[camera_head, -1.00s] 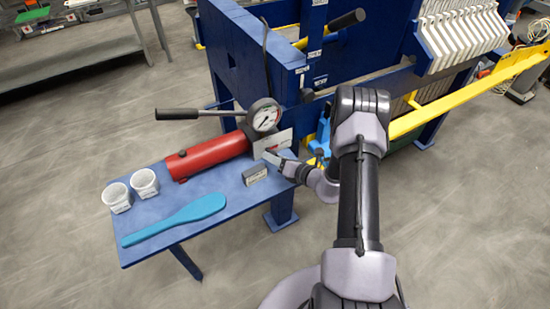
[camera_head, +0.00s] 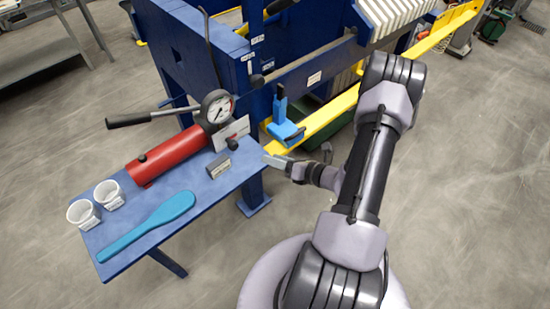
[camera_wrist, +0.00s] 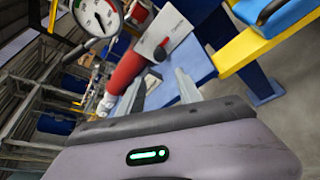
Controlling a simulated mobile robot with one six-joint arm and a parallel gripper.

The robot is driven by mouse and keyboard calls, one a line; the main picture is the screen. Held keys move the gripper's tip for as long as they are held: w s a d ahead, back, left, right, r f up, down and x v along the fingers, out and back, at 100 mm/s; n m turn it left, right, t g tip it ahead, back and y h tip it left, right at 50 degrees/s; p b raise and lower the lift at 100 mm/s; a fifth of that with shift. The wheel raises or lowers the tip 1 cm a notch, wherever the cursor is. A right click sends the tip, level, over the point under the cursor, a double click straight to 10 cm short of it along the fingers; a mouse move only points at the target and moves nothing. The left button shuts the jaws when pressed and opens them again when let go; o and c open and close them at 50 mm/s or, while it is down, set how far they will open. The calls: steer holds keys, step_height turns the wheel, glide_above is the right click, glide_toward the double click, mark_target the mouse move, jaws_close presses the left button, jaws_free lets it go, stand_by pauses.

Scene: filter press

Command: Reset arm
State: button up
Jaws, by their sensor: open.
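My gripper (camera_head: 279,162) is at the right end of the blue bench in the head view, beside the bench's corner and apart from the small grey block. In the wrist view my gripper (camera_wrist: 160,88) shows its two fingers spread with nothing held between them. My arm folds down from the upper right of the head view, and its wrist partly hides the gripper.
The blue bench (camera_head: 222,186) carries a red cylinder (camera_head: 168,156) with a gauge (camera_head: 217,107), two white cups (camera_head: 84,214), a blue paddle (camera_head: 150,222) and a grey block (camera_head: 218,167). The blue press frame (camera_head: 190,50) and yellow rail (camera_head: 335,108) stand behind.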

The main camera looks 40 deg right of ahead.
stand_by(0.3)
steer(key=a+r+n+g+y+b, duration=0.2)
steer(key=a+r+n+g+y, duration=0.15)
steer(key=a+r+n, duration=0.35)
steer(key=a+r+n+g+y+b, duration=0.2)
steer(key=a+r+n+g+y, duration=0.15)
steer(key=a+r+n, duration=0.4)
steer(key=s+a+r+n+h+b, duration=0.2)
steer(key=s+n, duration=0.5)
steer(key=n, duration=0.4)
steer(key=s+a+r+n+g+h+b, duration=0.1)
steer(key=s+a+r+n+h+b, duration=0.2)
steer(key=s+a+n+h, duration=0.4)
steer(key=a+r+n, duration=0.1)
steer(key=n, duration=0.3)
steer(key=shift+s+a+r+b, duration=0.2)
steer(key=shift+s+r+b, duration=0.05)
steer(key=shift+b, duration=0.05)
